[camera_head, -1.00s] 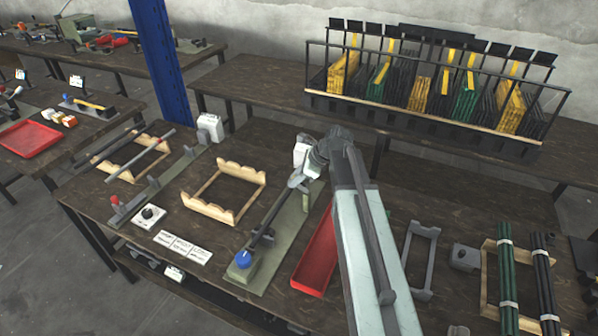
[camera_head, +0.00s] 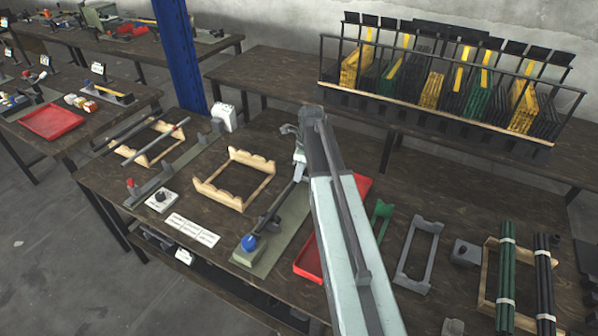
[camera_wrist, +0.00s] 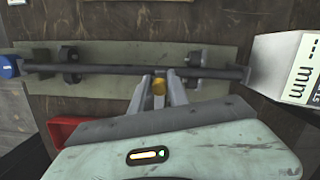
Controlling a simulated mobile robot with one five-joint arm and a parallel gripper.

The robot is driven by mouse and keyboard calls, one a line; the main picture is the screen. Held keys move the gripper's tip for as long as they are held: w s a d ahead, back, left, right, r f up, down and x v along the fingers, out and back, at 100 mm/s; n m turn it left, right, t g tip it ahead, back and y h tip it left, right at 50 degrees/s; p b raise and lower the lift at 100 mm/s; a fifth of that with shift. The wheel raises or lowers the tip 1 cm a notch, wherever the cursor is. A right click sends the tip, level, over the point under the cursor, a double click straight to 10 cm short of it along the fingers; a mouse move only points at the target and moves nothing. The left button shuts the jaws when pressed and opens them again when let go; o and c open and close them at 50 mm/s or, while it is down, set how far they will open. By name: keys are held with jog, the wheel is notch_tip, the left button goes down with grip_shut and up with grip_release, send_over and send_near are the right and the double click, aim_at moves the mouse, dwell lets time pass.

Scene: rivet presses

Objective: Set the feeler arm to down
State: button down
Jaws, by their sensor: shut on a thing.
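A dark rod (camera_wrist: 115,70) lies across two brackets on a grey-green base plate (camera_wrist: 120,57), with a blue knob (camera_wrist: 9,66) at its left end. A white box marked "mm" (camera_wrist: 285,66) stands at the right end. In the head view, the base plate (camera_head: 262,262) and blue knob (camera_head: 249,241) show on the bench. I cannot tell surely whether this knob belongs to the feeler arm. My arm hides much of this spot in the head view.
A red tray (camera_head: 309,262) lies close right of the base plate. A wooden rack (camera_head: 205,190) and a second rod fixture with a red knob (camera_head: 131,184) stand to the left. Grey (camera_head: 404,272) and green cradles are to the right. A blue post (camera_head: 183,60) rises behind.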

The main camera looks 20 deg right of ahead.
jog(key=shift+a, duration=0.35)
jog(key=c, duration=1.3)
grip_release()
jog(key=shift+w, duration=0.15)
jog(key=shift+d, duration=0.2)
jog(key=r+p, duration=0.5)
jog(key=s+d+r+p, duration=0.1)
jog(key=r+p, duration=0.2)
jog(key=shift+f, duration=0.15)
